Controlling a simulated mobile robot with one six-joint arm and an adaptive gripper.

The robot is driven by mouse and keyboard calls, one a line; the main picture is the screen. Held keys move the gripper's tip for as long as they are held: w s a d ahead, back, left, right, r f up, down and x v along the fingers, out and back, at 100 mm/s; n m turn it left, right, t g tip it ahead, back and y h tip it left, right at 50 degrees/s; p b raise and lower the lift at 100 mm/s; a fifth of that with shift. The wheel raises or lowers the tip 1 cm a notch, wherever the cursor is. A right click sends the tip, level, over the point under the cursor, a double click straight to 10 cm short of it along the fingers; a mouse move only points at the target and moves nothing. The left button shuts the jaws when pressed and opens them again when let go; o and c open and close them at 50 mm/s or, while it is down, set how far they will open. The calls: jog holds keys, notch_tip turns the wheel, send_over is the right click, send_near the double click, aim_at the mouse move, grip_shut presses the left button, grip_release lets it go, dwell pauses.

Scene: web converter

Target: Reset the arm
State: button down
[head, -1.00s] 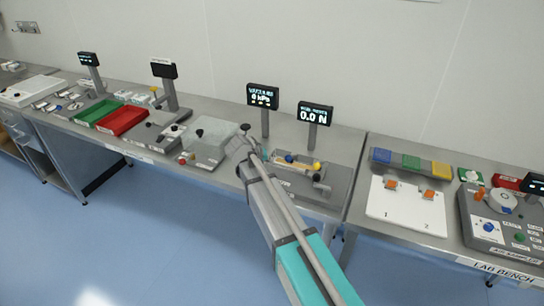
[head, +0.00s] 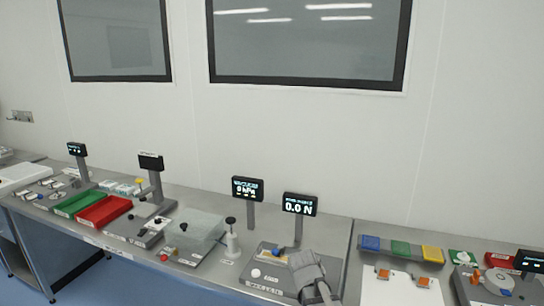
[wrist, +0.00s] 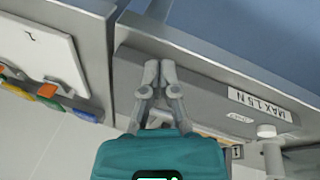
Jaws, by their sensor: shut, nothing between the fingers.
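My gripper (wrist: 158,72) shows in the wrist view with its two grey fingers together and nothing between them. It is over the front edge of a grey force fixture (wrist: 205,95) labelled "MAX 1.5 N". I cannot tell whether the fingertips touch it. In the head view a grey part of my arm covers the right side of this fixture (head: 262,273), and my fingertips cannot be made out there. The display (head: 299,204) behind it reads 0.0 N.
To the left stand a white post with a black knob (head: 232,240), a clear-covered box (head: 196,227), a red tray (head: 105,212) and a green tray (head: 77,203). To the right, a white board (head: 392,288) with orange pieces lies on a second bench beyond a gap.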

jog(key=s+d+g+y, duration=0.1)
jog(key=s+d, duration=0.3)
jog(key=s, duration=0.5)
jog(key=shift+s+d+f+g+y, duration=0.25)
jog(key=shift+f+g+y, duration=0.1)
jog(key=shift+y, duration=0.55)
